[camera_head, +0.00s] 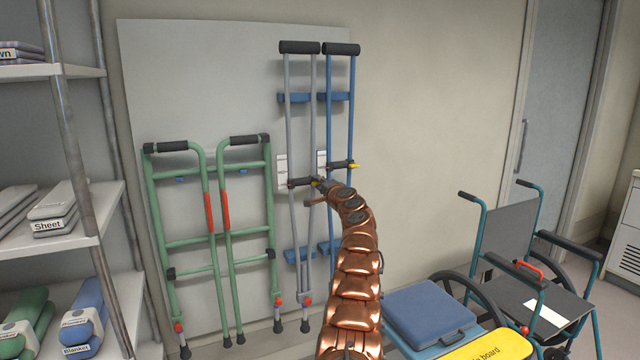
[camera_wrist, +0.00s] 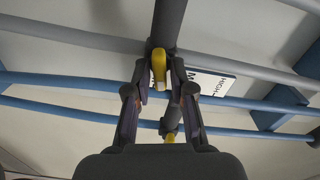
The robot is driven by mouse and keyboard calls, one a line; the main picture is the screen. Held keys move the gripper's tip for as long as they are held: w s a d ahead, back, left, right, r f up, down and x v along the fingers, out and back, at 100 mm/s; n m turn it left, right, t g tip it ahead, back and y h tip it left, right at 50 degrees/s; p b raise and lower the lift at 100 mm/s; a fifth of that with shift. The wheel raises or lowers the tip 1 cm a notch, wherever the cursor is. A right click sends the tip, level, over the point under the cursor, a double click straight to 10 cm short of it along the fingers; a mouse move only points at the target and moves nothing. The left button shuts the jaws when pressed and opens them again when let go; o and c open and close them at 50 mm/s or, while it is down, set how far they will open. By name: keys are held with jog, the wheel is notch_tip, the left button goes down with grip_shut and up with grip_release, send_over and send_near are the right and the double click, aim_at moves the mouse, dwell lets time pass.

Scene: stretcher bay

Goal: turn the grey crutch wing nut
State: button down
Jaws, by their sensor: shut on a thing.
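The grey crutch (camera_head: 288,120) stands upright against the wall panel in the head view, left of the blue crutch (camera_head: 351,115). In the wrist view, its yellow wing nut (camera_wrist: 158,66) sits on the dark handgrip bar (camera_wrist: 169,22) between the grey tubes. My gripper (camera_wrist: 159,90) is shut on this wing nut, with one finger on each side of it. In the head view, my gripper (camera_head: 318,191) is at the grey crutch's handgrip, and my arm and fingers largely hide the nut.
The blue crutch has its own yellow wing nut (camera_head: 354,165) close to the right. A wheelchair (camera_head: 510,245) and a blue cushion (camera_head: 428,307) are at the right. Shelves (camera_head: 70,240) stand at the far left.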

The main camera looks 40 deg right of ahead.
jog(key=shift+s+m, duration=0.1)
jog(key=shift+m, duration=1.1)
jog(key=shift+a, duration=0.1)
jog(key=c, duration=1.2)
grip_release()
jog(key=shift+w, duration=0.25)
jog(key=shift+s, duration=0.1)
jog(key=shift+s, duration=0.15)
